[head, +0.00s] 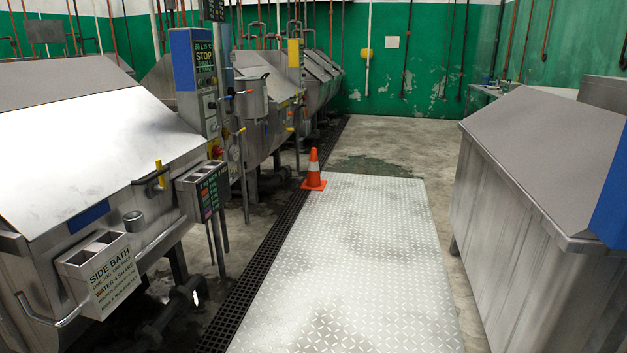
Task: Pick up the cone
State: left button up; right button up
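An orange traffic cone (313,172) with a pale band stands upright on the floor in the head view. It is at the far left corner of the light patterned metal plate (350,270), beside the dark drain grating. Nothing covers the cone. Neither of my grippers shows in the head view.
Metal dye machines (90,150) line the left, with a side bath box (100,275) and pipes sticking out. A long drain grating (262,265) runs beside the plate. A large metal vat (545,190) stands on the right. The plate between is clear.

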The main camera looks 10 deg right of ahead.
aim_at(314, 182)
jog(key=i+l+z, duration=0.25)
jog(key=i+z, duration=0.15)
jog(key=i, duration=0.3)
jog(key=i+z, duration=0.4)
jog(key=i, duration=4.25)
jog(key=i+l+u, duration=0.1)
jog(key=i, duration=0.55)
jog(key=i+l+u, duration=0.1)
jog(key=i, duration=0.5)
jog(key=i+l, duration=0.2)
jog(key=i, duration=0.45)
jog(key=j+u, duration=0.05)
